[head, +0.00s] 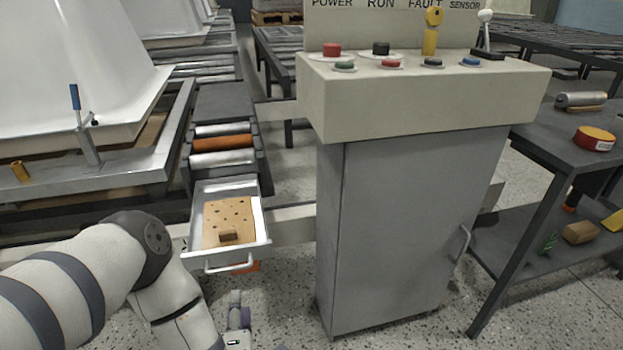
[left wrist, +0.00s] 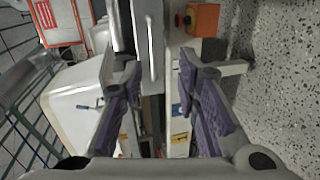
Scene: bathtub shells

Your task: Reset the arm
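My left arm comes in from the left in the head view, bends at a dark elbow joint and drops to the bottom edge. Only part of my left gripper (head: 237,312) shows there, low down, in front of and below the open drawer. In the left wrist view the two purple-padded fingers of my left gripper (left wrist: 159,72) stand wide apart. I see nothing held between them. My right arm and right gripper are in neither view.
A drawer (head: 228,262) holding a perforated board stands open near my left arm. A control cabinet (head: 410,230) with buttons fills the middle. A dark workbench (head: 553,140) is at right; a white tub shell (head: 70,60) at left. Speckled floor (head: 285,300) shows between.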

